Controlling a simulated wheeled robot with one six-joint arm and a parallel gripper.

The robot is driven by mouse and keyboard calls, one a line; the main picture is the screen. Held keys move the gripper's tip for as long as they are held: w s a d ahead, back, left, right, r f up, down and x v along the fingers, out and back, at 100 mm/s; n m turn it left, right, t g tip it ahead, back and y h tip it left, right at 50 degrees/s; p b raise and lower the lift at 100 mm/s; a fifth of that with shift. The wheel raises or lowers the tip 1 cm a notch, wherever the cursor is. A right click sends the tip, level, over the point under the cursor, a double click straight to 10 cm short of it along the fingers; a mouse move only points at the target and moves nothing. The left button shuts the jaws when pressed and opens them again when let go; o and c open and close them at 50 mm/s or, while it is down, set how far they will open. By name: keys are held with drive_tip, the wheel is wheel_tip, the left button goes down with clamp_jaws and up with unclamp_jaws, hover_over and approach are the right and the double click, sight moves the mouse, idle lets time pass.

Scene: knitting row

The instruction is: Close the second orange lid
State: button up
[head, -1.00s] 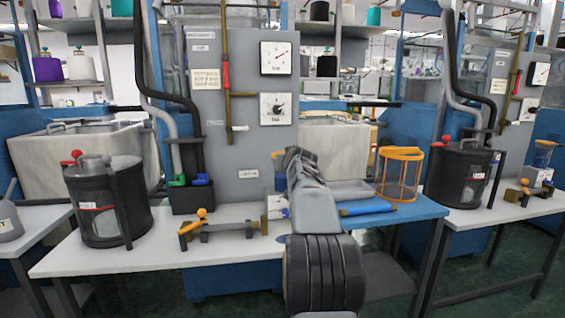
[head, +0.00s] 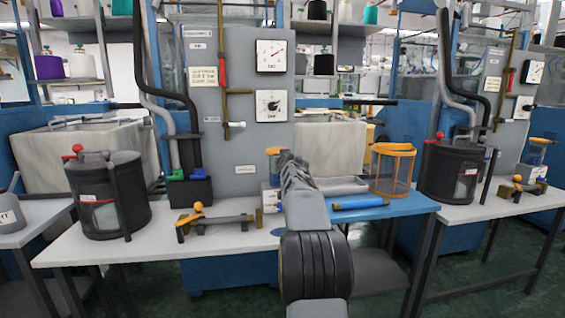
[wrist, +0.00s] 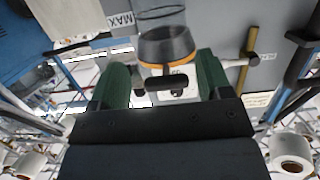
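An orange lid (head: 272,152) shows just left of the end of my arm, over a small clear and blue container (head: 270,196) on the near table; my arm hides most of both. Another orange lid (head: 541,140) sits on a similar container on the right table. In the wrist view, a smoky clear vessel with an orange band (wrist: 168,64) stands beyond the fingers, with a black handle and a white label. My gripper (wrist: 165,78) has its green fingers spread on either side of the vessel in this view. I cannot tell whether they touch it.
A black canister (head: 108,200) and a brass-ended bracket (head: 220,222) are on the near table. A blue-handled tool (head: 358,203) and an orange-rimmed basket (head: 392,150) are at its right. A grey gauge panel (head: 225,110) rises behind. The table's front strip is clear.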

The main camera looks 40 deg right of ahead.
drive_tip(key=shift+o, duration=0.4)
drive_tip(key=shift+w+a+r, duration=0.1)
drive_tip(key=shift+a+r, duration=0.05)
drive_tip(key=b+v, duration=0.1)
drive_tip(key=v, duration=1.2)
drive_tip(key=shift+s+a+b, duration=0.15)
drive_tip(key=shift+s+b, duration=0.25)
drive_tip(key=s+a+r+n+g+y+p, duration=0.2)
drive_tip(key=a+r+y+p, duration=0.2)
drive_tip(key=a+p, duration=0.7)
drive_tip(key=s+a+r+n+g+y+p, duration=0.2)
drive_tip(key=a+r+y+p, duration=0.1)
drive_tip(key=a+p, duration=0.8)
drive_tip(key=s+a+r+n+g+y+p, duration=0.1)
drive_tip(key=s+a+g+p, duration=0.4)
drive_tip(key=s+a+p, duration=0.5)
drive_tip(key=s+r+n+p, duration=0.1)
drive_tip(key=s+r+p, duration=0.1)
drive_tip(key=s+p, duration=0.2)
drive_tip(key=shift+s+a+g+p, duration=0.2)
drive_tip(key=shift+s+g+p, duration=0.1)
drive_tip(key=shift+p, duration=1)
